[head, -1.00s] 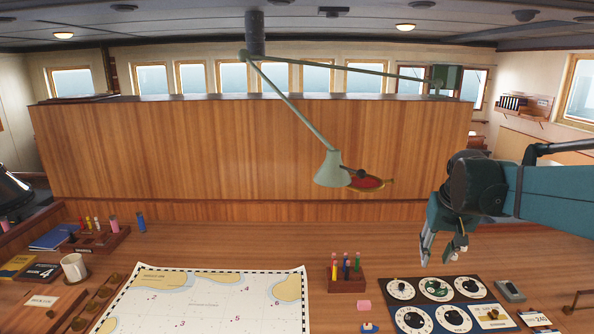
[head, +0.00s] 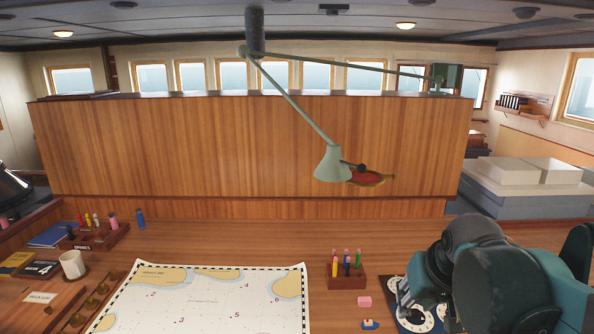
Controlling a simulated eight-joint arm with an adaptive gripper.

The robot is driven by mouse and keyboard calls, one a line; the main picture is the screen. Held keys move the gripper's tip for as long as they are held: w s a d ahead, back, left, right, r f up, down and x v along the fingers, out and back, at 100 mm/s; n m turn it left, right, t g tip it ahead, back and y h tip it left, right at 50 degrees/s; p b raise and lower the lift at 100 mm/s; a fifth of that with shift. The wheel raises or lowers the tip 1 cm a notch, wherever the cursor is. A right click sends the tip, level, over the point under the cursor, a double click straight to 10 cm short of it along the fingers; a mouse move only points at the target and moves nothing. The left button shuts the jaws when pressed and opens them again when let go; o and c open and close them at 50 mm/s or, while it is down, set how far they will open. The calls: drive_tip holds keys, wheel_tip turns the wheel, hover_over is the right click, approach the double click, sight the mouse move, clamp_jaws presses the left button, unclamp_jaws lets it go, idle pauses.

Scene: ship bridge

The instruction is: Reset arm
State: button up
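My arm (head: 510,285) fills the lower right of the head view, folded back close to the camera. My gripper (head: 402,294) is mostly hidden behind my arm's own links; only a small grey part shows over the left side of the dial panel (head: 415,321). I cannot see whether its fingers are open or shut, or whether it holds anything.
A chart (head: 205,300) lies on the wooden desk. A pen holder (head: 346,282), a pink eraser (head: 364,301) and a small blue item (head: 370,324) stand left of my arm. A green lamp (head: 332,165) hangs above. The desk's middle back is clear.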

drive_tip(key=s+a+f+n+t+b, duration=0.1)
drive_tip(key=s+a+f, duration=0.4)
drive_tip(key=s, duration=0.4)
drive_tip(key=shift+s+f+y, duration=0.15)
drive_tip(key=shift+f+y, duration=0.15)
drive_tip(key=shift+f, duration=0.4)
idle(2.6)
